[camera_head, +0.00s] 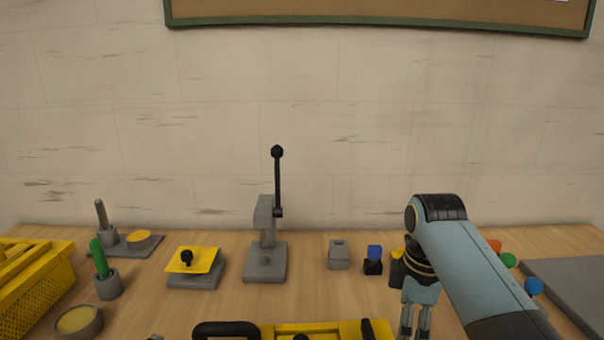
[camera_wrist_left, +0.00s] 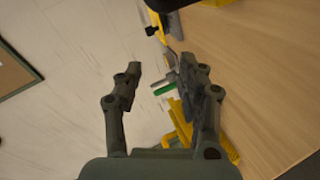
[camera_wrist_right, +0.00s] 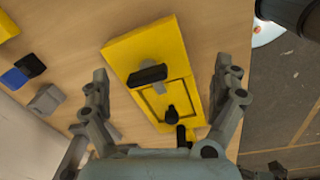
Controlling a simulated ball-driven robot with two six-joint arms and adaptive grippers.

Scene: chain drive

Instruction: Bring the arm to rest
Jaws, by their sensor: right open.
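My right arm reaches in from the right in the head view, and its gripper (camera_head: 415,318) points down over the table near the front. In the right wrist view the right gripper (camera_wrist_right: 165,88) has its fingers wide apart and holds nothing. Below it lies a yellow plate (camera_wrist_right: 129,48) with a black handle and a black knob; the plate also shows at the front edge of the head view (camera_head: 317,331). My left gripper (camera_wrist_left: 165,80) shows only in the left wrist view, its fingers apart with nothing held between them, tilted beside the wall and table.
A grey lever press (camera_head: 265,262) stands mid-table. Left of it are a yellow-topped block (camera_head: 195,268), a green-handled tool (camera_head: 99,257), a round dish (camera_head: 78,321) and a yellow basket (camera_head: 38,290). Grey (camera_head: 339,256) and blue (camera_head: 375,254) blocks stand left of my right arm. A grey slab (camera_head: 580,285) lies right.

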